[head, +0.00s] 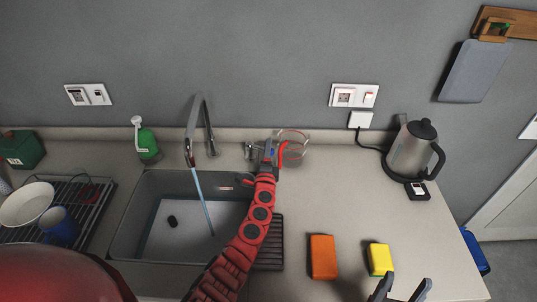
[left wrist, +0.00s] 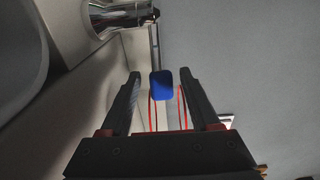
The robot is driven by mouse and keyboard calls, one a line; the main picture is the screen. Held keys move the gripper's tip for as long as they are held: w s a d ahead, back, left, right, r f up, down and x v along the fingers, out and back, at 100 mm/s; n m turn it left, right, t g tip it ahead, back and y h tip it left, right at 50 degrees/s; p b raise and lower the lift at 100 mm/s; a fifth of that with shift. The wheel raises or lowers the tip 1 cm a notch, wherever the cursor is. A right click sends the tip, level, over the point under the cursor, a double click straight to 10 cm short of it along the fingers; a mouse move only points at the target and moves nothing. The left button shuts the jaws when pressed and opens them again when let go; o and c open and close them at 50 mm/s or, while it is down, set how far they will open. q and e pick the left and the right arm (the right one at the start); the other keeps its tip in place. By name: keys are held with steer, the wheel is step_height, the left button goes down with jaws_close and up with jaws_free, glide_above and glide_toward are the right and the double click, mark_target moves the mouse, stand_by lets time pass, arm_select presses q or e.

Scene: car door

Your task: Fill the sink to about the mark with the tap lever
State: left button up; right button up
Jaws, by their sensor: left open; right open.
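The grey sink (head: 123,225) is in the head view with a dark round drain (head: 172,221) on its floor. A chrome tap (head: 188,145) arches over it, and a thin stream of water (head: 203,200) runs down into the basin. I cannot make out the mark or the water level. My left gripper (head: 270,150) is at the chrome lever fitting (head: 250,151), right of the tap. In the left wrist view a blue block (left wrist: 161,88), perhaps the lever's end, shows between its open fingers; contact is unclear. My right gripper (head: 400,291) is open and empty at the bottom right.
A green bottle (head: 147,143) stands behind the sink. A dish rack (head: 95,213) with a bowl (head: 27,204) and blue mug (head: 60,224) is left. An orange sponge (head: 322,257), yellow sponge (head: 380,259) and kettle (head: 410,150) are right. Counter between is clear.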

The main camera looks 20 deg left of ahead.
arm_select(q)
steer(key=shift+w+a, duration=0.1)
steer(key=shift+w, duration=0.1)
jaws_close()
stand_by(0.3)
stand_by(1.1)
